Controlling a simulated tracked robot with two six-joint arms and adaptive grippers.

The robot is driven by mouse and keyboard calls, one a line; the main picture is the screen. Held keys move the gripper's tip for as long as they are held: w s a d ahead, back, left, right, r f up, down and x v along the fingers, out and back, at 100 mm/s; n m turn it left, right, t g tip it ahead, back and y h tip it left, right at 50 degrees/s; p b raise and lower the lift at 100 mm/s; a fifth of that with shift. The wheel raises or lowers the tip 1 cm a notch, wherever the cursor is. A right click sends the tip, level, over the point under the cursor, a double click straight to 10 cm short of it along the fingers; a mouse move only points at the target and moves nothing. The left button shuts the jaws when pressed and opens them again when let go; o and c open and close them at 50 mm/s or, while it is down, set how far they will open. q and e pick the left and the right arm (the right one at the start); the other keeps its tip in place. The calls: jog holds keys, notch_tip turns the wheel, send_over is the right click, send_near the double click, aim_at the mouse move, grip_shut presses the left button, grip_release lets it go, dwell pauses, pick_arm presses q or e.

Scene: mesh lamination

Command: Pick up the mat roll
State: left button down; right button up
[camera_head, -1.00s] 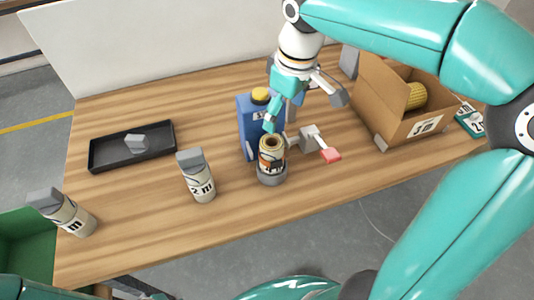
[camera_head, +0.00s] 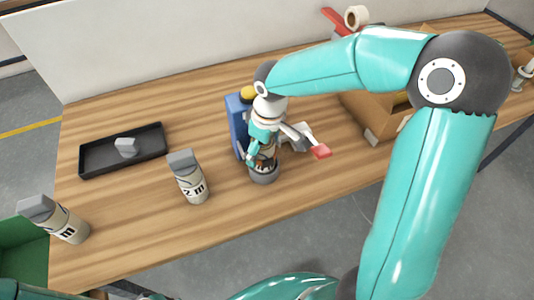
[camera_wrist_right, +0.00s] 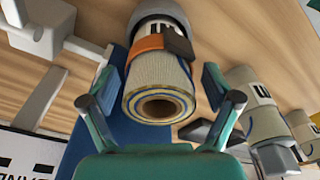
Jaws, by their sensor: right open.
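The mat roll (camera_head: 265,161) stands upright in a grey round holder (camera_head: 263,175) in the middle of the table, mostly hidden by my right gripper in the head view. In the right wrist view the roll (camera_wrist_right: 158,75) is beige with an orange band, a dark label and a hollow end facing the camera. My right gripper (camera_head: 260,150) is over its upper end. In the right wrist view the open fingers (camera_wrist_right: 160,85) lie on either side of the roll, with gaps visible. My left gripper is out of view.
A blue container (camera_head: 237,122) stands close behind the roll. A red-tipped grey tool (camera_head: 318,151) lies to its right. A capped "2 m" roll (camera_head: 188,178) stands to the left, with a black tray (camera_head: 100,158) beyond. A cardboard box (camera_head: 375,120) is right.

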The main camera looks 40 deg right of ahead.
jog(key=shift+w+f, duration=0.1)
jog(key=shift+f, duration=0.55)
jog(key=shift+r, duration=0.1)
jog(key=c, duration=1.5)
